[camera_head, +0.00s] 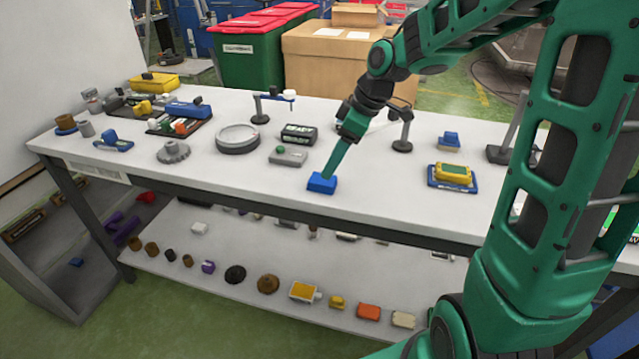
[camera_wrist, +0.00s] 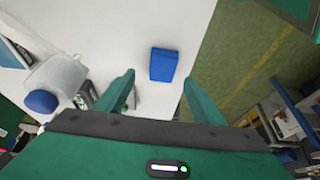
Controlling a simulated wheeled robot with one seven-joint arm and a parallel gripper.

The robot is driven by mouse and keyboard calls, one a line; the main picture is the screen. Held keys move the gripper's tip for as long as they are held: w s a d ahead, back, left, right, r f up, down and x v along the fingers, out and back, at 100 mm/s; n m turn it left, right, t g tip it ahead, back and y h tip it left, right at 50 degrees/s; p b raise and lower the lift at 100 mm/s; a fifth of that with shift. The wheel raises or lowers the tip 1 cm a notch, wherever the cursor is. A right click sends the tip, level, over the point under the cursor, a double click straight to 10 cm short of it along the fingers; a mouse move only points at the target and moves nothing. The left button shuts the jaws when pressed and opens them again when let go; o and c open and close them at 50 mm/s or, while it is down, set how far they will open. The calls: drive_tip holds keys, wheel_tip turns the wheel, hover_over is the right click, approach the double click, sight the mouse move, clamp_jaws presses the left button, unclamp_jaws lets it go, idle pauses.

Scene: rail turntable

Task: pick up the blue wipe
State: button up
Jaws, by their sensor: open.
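The blue wipe (camera_head: 322,183) is a small flat-topped blue block lying on the white table close to its front edge. In the wrist view, the wipe (camera_wrist: 163,64) appears beyond the fingertips, roughly in line with the gap between them. My gripper (camera_head: 328,174) reaches down at a slant, its tips just by the wipe in the head view. In the wrist view, the gripper (camera_wrist: 159,85) has its two green fingers spread apart with nothing between them. I cannot tell whether the fingers touch the wipe.
A grey box with a green button (camera_head: 288,156) and a dark labelled box (camera_head: 298,134) stand behind the wipe. A yellow-and-blue pad (camera_head: 453,176) lies to the right. A round grey dish (camera_head: 238,139) is at left. The table's front strip beside the wipe is clear.

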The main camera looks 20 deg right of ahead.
sight(322, 183)
drive_tip(key=shift+x, duration=3.15)
drive_tip(key=shift+s+a, duration=0.1)
drive_tip(key=c, duration=1.1)
